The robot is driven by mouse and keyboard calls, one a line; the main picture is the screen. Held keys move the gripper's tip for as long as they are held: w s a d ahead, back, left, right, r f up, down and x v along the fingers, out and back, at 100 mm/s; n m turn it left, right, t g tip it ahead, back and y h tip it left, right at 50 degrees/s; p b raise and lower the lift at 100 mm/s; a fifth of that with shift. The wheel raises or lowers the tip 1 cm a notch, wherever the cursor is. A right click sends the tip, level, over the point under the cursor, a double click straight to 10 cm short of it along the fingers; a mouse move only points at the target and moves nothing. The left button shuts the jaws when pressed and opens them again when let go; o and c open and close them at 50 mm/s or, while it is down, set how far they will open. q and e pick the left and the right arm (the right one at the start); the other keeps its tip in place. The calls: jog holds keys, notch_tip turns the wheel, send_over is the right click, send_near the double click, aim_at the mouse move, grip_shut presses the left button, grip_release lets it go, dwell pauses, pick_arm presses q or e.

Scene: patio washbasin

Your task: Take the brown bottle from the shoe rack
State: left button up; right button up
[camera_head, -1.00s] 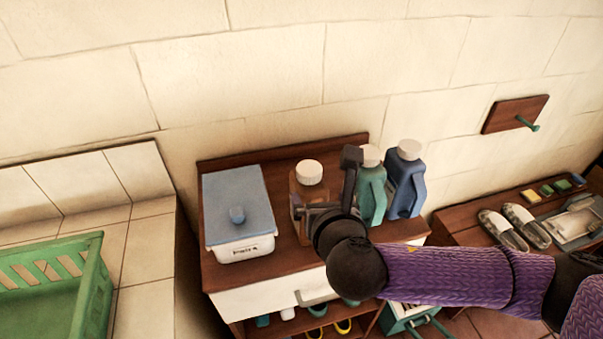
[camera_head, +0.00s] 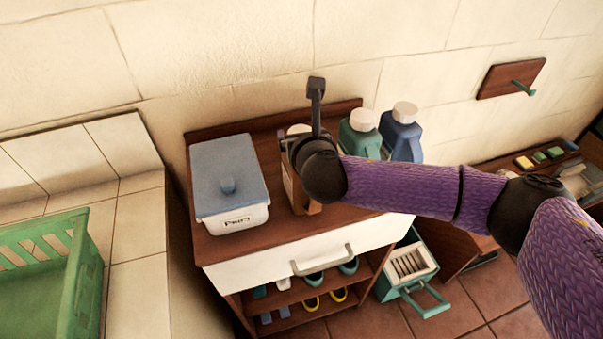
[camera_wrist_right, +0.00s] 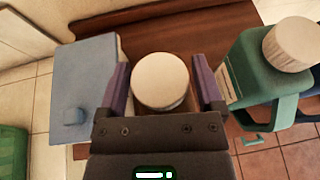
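The brown bottle (camera_head: 297,194) with a white cap stands upright on the wooden top of the shoe rack (camera_head: 262,244). In the head view my right gripper (camera_head: 293,146) is at the bottle's upper part and hides much of it. In the right wrist view the round white cap (camera_wrist_right: 160,80) sits between the two fingers of my right gripper (camera_wrist_right: 164,88). The fingers are apart, with a visible gap on each side of the cap; the bottle's body below is mostly hidden. My left gripper is not in view.
A lidded white box (camera_head: 228,185) stands left of the bottle. A green bottle (camera_head: 357,142) and a blue bottle (camera_head: 402,137) stand close on its right. The tiled wall is behind. A green-handled container (camera_head: 408,268) is on the floor at right.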

grip_shut()
dwell(0.3)
